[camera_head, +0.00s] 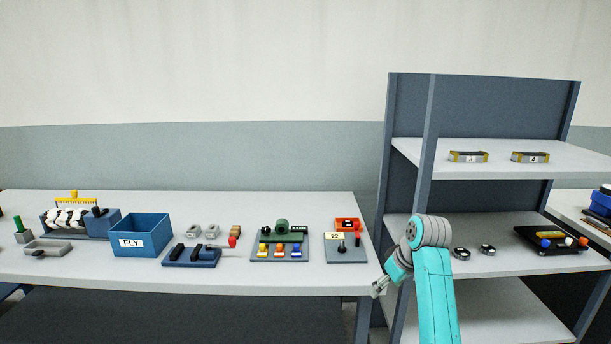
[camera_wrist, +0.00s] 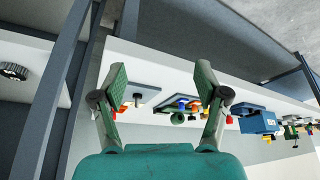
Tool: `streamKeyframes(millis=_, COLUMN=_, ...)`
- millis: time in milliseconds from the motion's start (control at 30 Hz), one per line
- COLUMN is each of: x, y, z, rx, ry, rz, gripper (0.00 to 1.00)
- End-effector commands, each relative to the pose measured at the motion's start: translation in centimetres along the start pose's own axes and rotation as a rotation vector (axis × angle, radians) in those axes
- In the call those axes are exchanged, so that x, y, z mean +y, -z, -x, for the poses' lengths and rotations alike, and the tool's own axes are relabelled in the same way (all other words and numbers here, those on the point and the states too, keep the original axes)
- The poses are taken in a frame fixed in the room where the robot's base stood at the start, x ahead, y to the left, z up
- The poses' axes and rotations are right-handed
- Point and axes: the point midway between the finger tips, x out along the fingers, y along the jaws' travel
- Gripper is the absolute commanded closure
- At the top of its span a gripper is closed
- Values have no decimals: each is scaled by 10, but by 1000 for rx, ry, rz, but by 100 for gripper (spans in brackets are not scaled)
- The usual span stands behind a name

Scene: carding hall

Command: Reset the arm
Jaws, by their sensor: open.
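My gripper (camera_head: 379,288) is at the end of my turquoise arm, in front of the right end of the white table (camera_head: 200,278) and beside the left post of the shelf unit (camera_head: 410,180). In the wrist view my gripper (camera_wrist: 160,100) shows two green-grey fingers spread wide apart, with nothing between them that it holds. The table and its objects lie beyond the fingers in that view, which looks turned over. My arm hides part of the middle shelf in the head view.
The table carries a blue FLY bin (camera_head: 141,236), a lever panel (camera_head: 345,247), a board with coloured blocks (camera_head: 280,246) and a blue fixture (camera_head: 193,255). The shelf holds two numbered bars (camera_head: 468,157), dark rings (camera_head: 461,253) and a black tray (camera_head: 550,240). The post stands close to my gripper.

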Motion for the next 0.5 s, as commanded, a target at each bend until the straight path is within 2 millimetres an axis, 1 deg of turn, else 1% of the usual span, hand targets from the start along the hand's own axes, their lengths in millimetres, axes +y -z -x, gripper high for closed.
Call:
streamKeyframes(millis=267, x=-7, y=-20, z=-32, rx=27, ry=-18, rz=-25, gripper=26)
streamKeyframes(millis=467, x=-16, y=-44, z=-65, rx=58, ry=-41, rz=-53, gripper=26)
streamKeyframes(millis=500, x=-18, y=-51, z=-73, rx=66, ry=-46, rz=-60, gripper=26)
